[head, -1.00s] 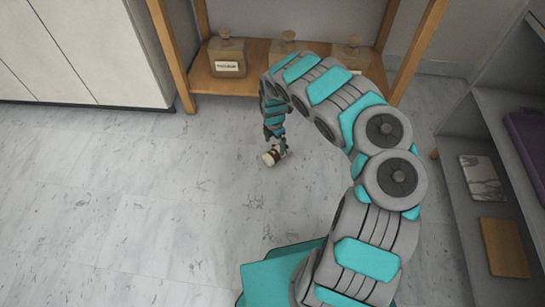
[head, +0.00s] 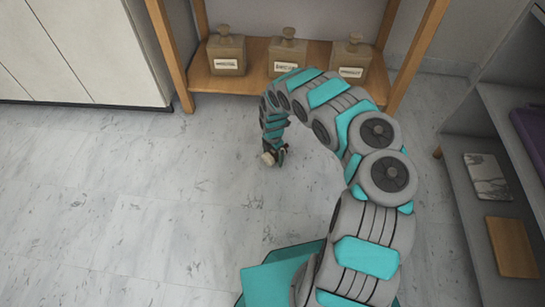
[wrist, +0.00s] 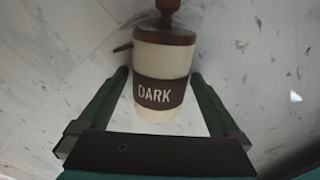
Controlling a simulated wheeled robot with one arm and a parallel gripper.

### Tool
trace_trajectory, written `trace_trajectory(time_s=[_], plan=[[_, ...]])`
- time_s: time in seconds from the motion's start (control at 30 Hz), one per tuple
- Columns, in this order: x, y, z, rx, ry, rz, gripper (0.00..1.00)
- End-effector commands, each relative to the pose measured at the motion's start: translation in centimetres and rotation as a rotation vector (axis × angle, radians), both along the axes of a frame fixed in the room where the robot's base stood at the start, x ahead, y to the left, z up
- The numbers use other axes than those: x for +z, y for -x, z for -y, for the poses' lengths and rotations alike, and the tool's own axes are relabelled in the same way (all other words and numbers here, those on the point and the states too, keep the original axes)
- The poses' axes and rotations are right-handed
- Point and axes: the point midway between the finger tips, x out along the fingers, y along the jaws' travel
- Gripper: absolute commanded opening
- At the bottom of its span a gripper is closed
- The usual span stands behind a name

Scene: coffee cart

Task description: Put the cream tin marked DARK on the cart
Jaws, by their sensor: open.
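The cream tin (wrist: 160,58) has a brown lid with a knob and a brown band reading DARK. In the wrist view it lies between the two fingers of my gripper (wrist: 160,76), which are open with a small gap on each side. In the head view the tin (head: 267,159) is a small pale shape at the floor, partly hidden by my gripper (head: 276,155). Whether a finger touches it cannot be told. The cart is not clearly identifiable in these views.
A wooden shelf (head: 255,84) at the back holds three labelled jars (head: 228,55). A white cabinet (head: 90,50) stands at left. A grey shelf unit (head: 480,215) at right holds a wooden board (head: 512,247) and a marbled slab (head: 487,177). The floor at left is clear.

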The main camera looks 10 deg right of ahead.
Motion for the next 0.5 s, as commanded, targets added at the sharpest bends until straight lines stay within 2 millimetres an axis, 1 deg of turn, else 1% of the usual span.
trace_trajectory(time_s=[0.07,0.17,0.5], plan=[[0.05,-0.01,0.01,0.0,0.0,0.0,1.0],[0.05,-0.01,0.01,0.0,0.0,0.0,0.9],[0.05,0.0,0.01,0.0,0.0,0.0,0.52]])
